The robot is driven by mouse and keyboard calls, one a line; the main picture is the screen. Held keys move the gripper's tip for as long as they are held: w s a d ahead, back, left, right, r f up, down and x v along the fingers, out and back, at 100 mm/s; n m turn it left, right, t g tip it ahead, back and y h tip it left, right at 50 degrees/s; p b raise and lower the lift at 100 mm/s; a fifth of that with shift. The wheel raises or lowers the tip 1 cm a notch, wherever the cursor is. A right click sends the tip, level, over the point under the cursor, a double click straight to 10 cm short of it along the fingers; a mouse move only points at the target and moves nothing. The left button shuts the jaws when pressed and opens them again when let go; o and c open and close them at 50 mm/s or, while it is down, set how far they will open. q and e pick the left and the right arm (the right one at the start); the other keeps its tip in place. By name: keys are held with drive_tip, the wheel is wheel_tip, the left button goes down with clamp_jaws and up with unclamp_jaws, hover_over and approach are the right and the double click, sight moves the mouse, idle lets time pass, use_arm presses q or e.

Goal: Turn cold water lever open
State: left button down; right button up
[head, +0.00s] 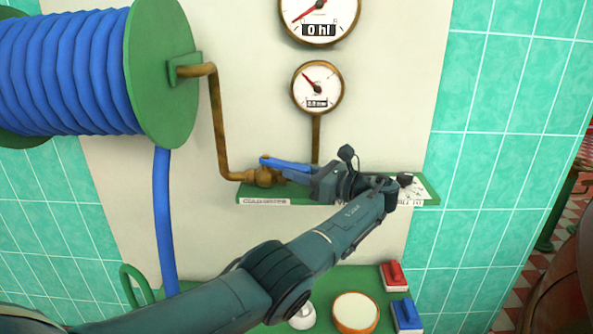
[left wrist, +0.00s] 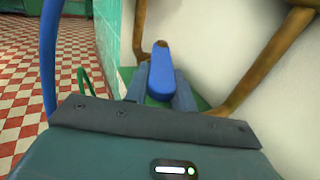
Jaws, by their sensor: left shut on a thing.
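The blue cold water lever (head: 284,163) sits on a brass valve (head: 263,175) at the left end of the green shelf. In the left wrist view the lever (left wrist: 161,75) lies between the two fingers. My left gripper (head: 290,172) is shut on the lever; in the left wrist view my left gripper (left wrist: 160,85) has a finger on each side of it. The arm reaches up from the lower left and hides the middle of the shelf. My right gripper is not in view.
A green shelf (head: 300,197) with labels runs along the wall panel. Two gauges, one upper (head: 320,15) and one lower (head: 317,87), hang above. A blue hose reel (head: 70,70) is at the left. Red (head: 394,275) and blue (head: 406,314) switches are below right.

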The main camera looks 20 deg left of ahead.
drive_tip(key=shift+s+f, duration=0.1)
use_arm(q)
drive_tip(key=c, duration=1.2)
unclamp_jaws()
drive_tip(key=shift+o, duration=0.2)
drive_tip(key=d+b, duration=0.3)
drive_tip(key=d, duration=0.4)
drive_tip(key=shift+s+d, duration=0.2)
drive_tip(key=shift+s, duration=0.15)
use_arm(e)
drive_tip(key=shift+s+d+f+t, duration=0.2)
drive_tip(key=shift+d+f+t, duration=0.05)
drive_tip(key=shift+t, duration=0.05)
